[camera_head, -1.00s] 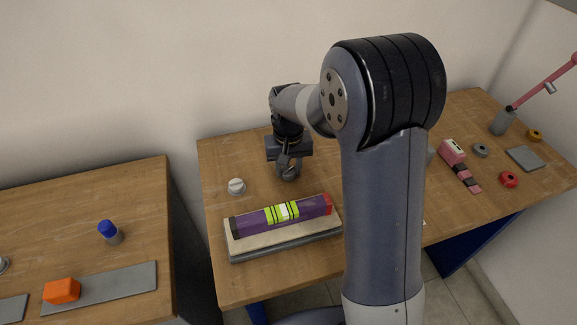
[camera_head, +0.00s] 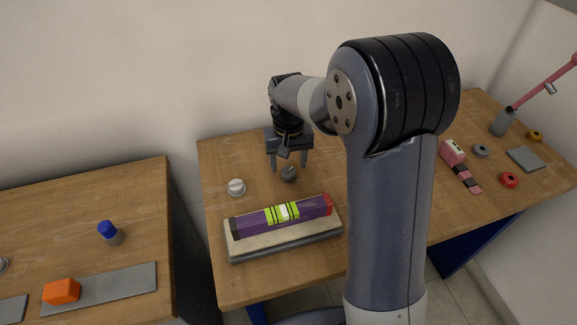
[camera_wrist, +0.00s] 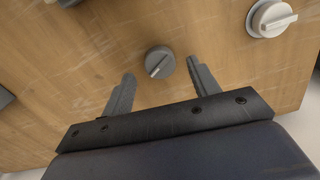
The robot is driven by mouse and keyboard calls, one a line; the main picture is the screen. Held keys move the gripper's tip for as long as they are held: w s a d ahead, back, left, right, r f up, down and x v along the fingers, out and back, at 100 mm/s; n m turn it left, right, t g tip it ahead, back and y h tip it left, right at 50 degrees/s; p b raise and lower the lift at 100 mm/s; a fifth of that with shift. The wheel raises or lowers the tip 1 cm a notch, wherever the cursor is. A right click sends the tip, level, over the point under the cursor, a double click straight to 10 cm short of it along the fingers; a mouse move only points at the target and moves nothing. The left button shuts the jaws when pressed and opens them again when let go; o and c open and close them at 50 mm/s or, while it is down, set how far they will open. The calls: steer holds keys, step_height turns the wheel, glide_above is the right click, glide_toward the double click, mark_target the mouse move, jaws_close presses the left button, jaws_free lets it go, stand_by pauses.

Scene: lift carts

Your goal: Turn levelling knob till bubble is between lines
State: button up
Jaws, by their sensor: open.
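A purple spirit level (camera_head: 255,221) with a yellow-green vial (camera_head: 282,212) lies on a pale plate with a grey base (camera_head: 285,243). The bubble's exact place between the black lines is too small to tell. A dark grey knob (camera_head: 289,174) stands on the table behind the level; it also shows in the wrist view (camera_wrist: 159,62). A white knob (camera_head: 236,187) stands to its left and shows at upper right in the wrist view (camera_wrist: 270,18). My gripper (camera_head: 289,166) is open and empty, pointing down above the grey knob. In the wrist view its fingertips (camera_wrist: 160,72) are either side of the knob, apart from it.
A separate left table holds a blue-capped cylinder (camera_head: 109,232) and an orange block (camera_head: 62,290).

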mark_target(289, 170)
step_height(289, 170, up, 8)
steer(key=shift+r, duration=0.2)
steer(key=shift+f, duration=0.15)
step_height(289, 170, down, 10)
steer(key=shift+f, duration=0.25)
steer(key=shift+m, duration=0.3)
stand_by(0.6)
